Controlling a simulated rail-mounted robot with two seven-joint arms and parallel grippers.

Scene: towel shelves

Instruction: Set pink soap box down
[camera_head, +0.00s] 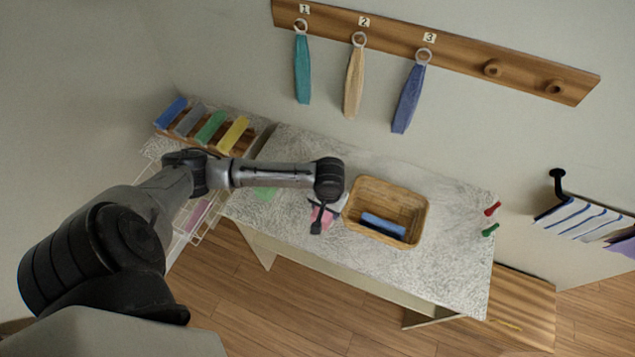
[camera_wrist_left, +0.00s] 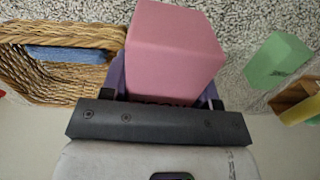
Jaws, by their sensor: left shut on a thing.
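The pink soap box (camera_wrist_left: 170,50) fills the middle of the left wrist view, between the fingers of my left gripper (camera_wrist_left: 165,85). My left gripper is shut on it. In the head view the pink box (camera_head: 322,215) shows partly, under and beside my left gripper (camera_head: 318,222), left of the wicker basket. Much of it is hidden by the gripper. The box appears over or on the speckled table (camera_head: 455,245); I cannot tell if its underside touches. My right gripper is not in view.
The wicker basket (camera_head: 424,215) holds a blue item (camera_head: 383,224). A green box (camera_wrist_left: 277,60) lies on the other side of the pink box. Small red (camera_head: 493,209) and green (camera_head: 490,230) items lie at the table's right end. A rack of coloured items (camera_head: 211,128) stands behind my left arm.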

